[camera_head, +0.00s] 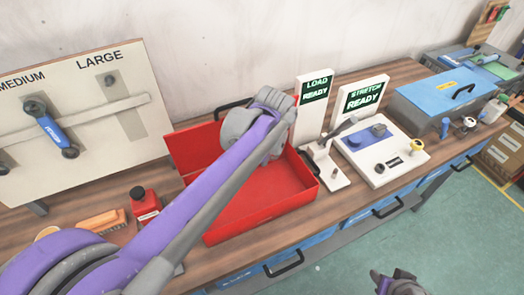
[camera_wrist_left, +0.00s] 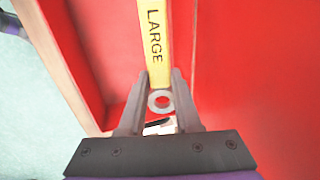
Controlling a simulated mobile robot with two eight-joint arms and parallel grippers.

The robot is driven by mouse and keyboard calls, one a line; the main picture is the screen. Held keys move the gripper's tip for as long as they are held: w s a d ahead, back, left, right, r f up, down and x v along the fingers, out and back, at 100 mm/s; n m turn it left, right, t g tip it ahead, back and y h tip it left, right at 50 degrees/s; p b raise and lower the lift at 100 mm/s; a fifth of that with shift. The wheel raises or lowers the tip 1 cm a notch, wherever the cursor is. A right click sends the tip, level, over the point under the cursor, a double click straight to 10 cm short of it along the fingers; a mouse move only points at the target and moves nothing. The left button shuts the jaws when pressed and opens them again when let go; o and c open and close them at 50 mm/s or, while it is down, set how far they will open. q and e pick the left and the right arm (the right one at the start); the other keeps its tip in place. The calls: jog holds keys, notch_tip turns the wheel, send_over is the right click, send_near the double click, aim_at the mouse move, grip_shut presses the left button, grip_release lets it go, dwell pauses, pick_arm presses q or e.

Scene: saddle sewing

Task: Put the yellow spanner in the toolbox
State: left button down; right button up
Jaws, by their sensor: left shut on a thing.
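The open red toolbox (camera_head: 262,212) stands on the wooden bench. My left arm reaches over it in the head view, and the wrist hides part of its inside and the left fingers. In the left wrist view, my left gripper (camera_wrist_left: 159,88) is shut on the yellow spanner (camera_wrist_left: 156,45), marked LARGE, near a grey ring end. The red toolbox interior (camera_wrist_left: 245,70) lies behind the spanner; I cannot tell whether they touch. The spanner is hidden in the head view. My right gripper (camera_head: 398,284) is at the bottom edge, away from the bench, its jaws unclear.
A tool board (camera_head: 75,120) with a blue spanner (camera_head: 50,130) stands at the left. A red bottle (camera_head: 144,204) is left of the toolbox. A LOAD READY sign (camera_head: 314,97) and a white device (camera_head: 383,155) are on its right, then a blue case (camera_head: 445,95).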

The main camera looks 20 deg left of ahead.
pick_arm(q)
jog(key=shift+w+f, duration=0.1)
jog(key=shift+f, duration=0.15)
notch_tip(320, 180, down, 2)
jog(key=shift+f+b, duration=0.1)
jog(key=shift+b, duration=0.55)
jog(key=b, duration=0.3)
send_over(261, 185)
jog(key=f, duration=0.5)
jog(key=shift+s+d, duration=0.25)
jog(key=shift+f+b, duration=0.75)
jog(key=shift+f, duration=0.6)
pick_arm(e)
notch_tip(261, 185, down, 8)
jog(key=s, duration=0.2)
jog(key=shift+s+g, duration=0.3)
pick_arm(q)
jog(key=shift+f+b, duration=0.8)
jog(key=shift+f, duration=0.6)
pick_arm(e)
jog(key=shift+s+f, duration=0.2)
jog(key=shift+f, duration=0.65)
pick_arm(q)
jog(key=c, duration=0.5)
grip_release()
pick_arm(e)
jog(key=shift+a, duration=0.1)
